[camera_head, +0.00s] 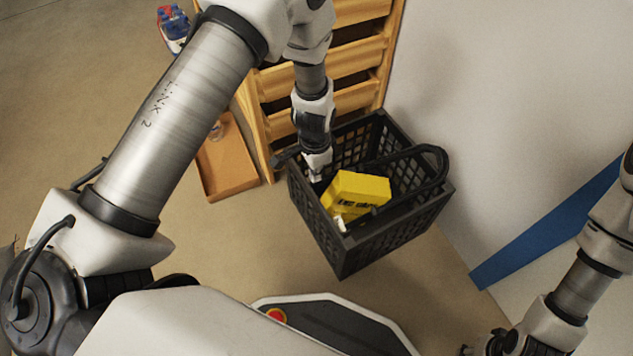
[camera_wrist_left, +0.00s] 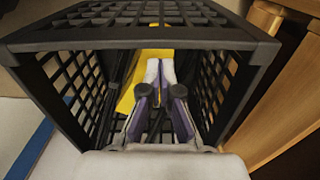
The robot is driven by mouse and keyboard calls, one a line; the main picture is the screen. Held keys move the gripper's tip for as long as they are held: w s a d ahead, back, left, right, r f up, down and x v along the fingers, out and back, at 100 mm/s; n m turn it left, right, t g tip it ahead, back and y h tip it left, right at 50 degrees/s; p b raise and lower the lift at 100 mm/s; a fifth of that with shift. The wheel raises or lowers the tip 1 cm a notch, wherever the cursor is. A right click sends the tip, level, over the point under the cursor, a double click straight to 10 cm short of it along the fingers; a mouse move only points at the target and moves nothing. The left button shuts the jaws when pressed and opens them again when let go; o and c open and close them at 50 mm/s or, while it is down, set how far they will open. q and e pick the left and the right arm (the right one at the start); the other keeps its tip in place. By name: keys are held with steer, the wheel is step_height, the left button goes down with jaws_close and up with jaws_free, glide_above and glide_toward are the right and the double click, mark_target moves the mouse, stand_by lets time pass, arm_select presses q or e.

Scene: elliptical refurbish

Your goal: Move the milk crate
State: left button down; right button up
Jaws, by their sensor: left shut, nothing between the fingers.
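The milk crate is a black lattice-walled crate (camera_head: 340,243) with a dark curved handle, standing on the floor beside the wooden rack in the head view. A yellow box (camera_head: 358,194) with dark lettering lies inside it. My left gripper (camera_head: 318,172) reaches down into the crate near its left side, next to the yellow box. In the left wrist view the crate's rim (camera_wrist_left: 130,37) surrounds my left gripper (camera_wrist_left: 160,78), whose fingers are together and empty, with the yellow box (camera_wrist_left: 127,98) beside them. My right gripper (camera_head: 488,346) is at the bottom right, partly cut off, away from the crate.
A wooden slatted rack (camera_head: 335,55) stands just behind the crate. A brown tray (camera_head: 228,162) lies on the floor to the left. A white wall (camera_head: 500,110) with a blue strip (camera_head: 545,228) is on the right. Open floor (camera_head: 250,240) lies left of the crate.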

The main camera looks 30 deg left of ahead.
arm_select(q)
step_height(320, 180, down, 9)
steer(key=b, duration=0.4)
steer(key=shift+b, duration=0.35)
arm_select(e)
step_height(320, 180, down, 5)
steer(key=shift+f, duration=0.1)
arm_select(q)
steer(key=shift+s+r, duration=0.1)
steer(key=shift+s, duration=0.05)
arm_select(e)
steer(key=shift+r, duration=0.2)
